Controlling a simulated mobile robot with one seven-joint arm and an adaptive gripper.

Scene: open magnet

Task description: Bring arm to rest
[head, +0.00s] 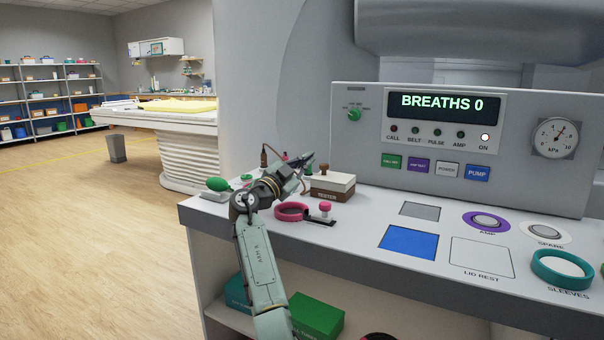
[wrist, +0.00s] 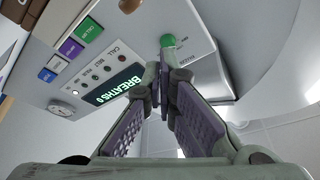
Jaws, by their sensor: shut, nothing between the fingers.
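My arm (head: 258,262) reaches up over the left end of the counter in the head view, bent at the elbow. My gripper (head: 308,162) is raised above the counter, near the tester box (head: 332,186) and left of the console. In the wrist view my gripper (wrist: 165,72) has its fingertips together with nothing between them. The console's display (head: 444,108) reads "BREATHS 0", and its ON lamp is lit white. The same display (wrist: 115,84) shows tilted in the wrist view, with a green knob (wrist: 168,41) beyond the fingertips.
The counter (head: 345,246) holds a pink ring (head: 291,212), a green bulb (head: 217,184), a blue pad (head: 408,242) and a teal ring (head: 541,278). Green boxes sit on the shelf below. Open floor (head: 80,240) lies to the left, with a white bed (head: 185,122) behind.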

